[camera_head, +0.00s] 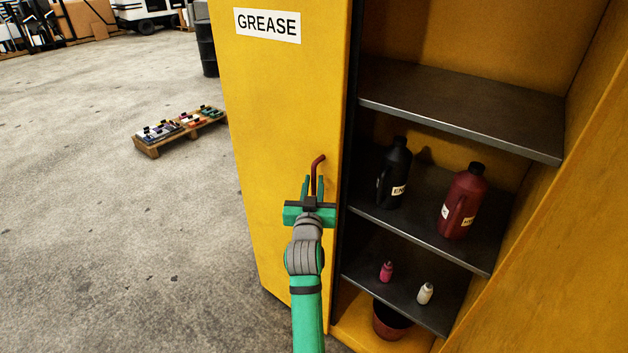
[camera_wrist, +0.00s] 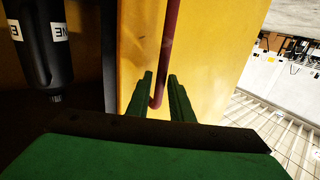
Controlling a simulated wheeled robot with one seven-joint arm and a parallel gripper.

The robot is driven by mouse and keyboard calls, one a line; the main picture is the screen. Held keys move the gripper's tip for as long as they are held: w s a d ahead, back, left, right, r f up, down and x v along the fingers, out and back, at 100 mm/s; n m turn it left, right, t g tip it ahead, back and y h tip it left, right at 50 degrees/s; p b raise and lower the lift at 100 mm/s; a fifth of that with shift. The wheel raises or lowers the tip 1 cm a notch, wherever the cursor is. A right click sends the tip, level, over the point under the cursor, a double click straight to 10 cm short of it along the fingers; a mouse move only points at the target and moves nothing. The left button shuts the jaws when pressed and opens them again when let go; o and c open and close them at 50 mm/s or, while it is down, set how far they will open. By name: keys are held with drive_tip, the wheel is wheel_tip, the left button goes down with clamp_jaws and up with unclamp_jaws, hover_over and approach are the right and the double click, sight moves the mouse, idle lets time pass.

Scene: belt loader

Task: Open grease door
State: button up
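The grease door (camera_head: 262,110) is a tall yellow cabinet panel with a white "GREASE" label (camera_head: 267,25), left of the cabinet's open section. It appears closed, covering the left part of the cabinet. Its red bent handle (camera_head: 319,162) is near the door's right edge and also shows in the wrist view (camera_wrist: 168,45). My gripper (camera_head: 313,184) is at the handle, its two green fingers apart. In the wrist view, the handle's lower end lies between the fingers (camera_wrist: 160,95), closer to the left one. Visible gaps show that the fingers are not clamped on it.
The open section has dark shelves (camera_head: 460,110) with a black bottle (camera_head: 394,175), a dark red jug (camera_head: 462,205) and two small bottles. A reddish pot (camera_head: 390,322) stands at the bottom. Bare floor (camera_head: 120,240) lies left of the door, with a low pallet (camera_head: 180,133) farther back.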

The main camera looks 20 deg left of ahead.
drive_tip(key=shift+x, duration=1.05)
drive_tip(key=shift+a, duration=0.1)
clamp_jaws()
